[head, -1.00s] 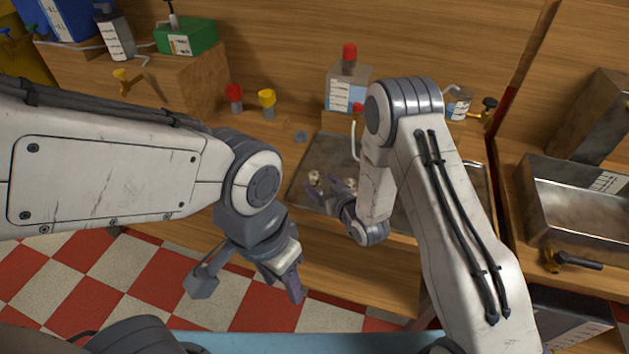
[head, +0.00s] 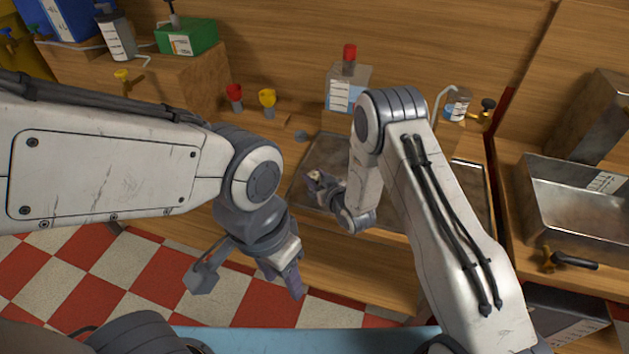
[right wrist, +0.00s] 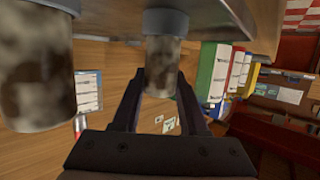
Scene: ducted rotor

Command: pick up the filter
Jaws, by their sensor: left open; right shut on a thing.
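A mottled grey-brown cylindrical filter (right wrist: 162,65) with a grey collar is between the fingers of my right gripper (right wrist: 158,85) in the right wrist view. The gripper is shut on it. The filter's collar end is at the metal tray's surface; I cannot tell whether it touches. A second similar filter (right wrist: 38,75) stands to the left, outside the fingers. In the head view, my right gripper (head: 322,186) is low over the tray, with a small pale filter (head: 314,175) at its fingertips. My left gripper (head: 247,283) is open and empty, in front of the bench.
The metal tray (head: 330,150) lies on the wooden bench, partly hidden by my right arm. A red-capped bottle (head: 346,90) stands behind it. Red (head: 235,97) and yellow (head: 268,102) fittings stand to its left. A metal basin (head: 580,205) is at the right.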

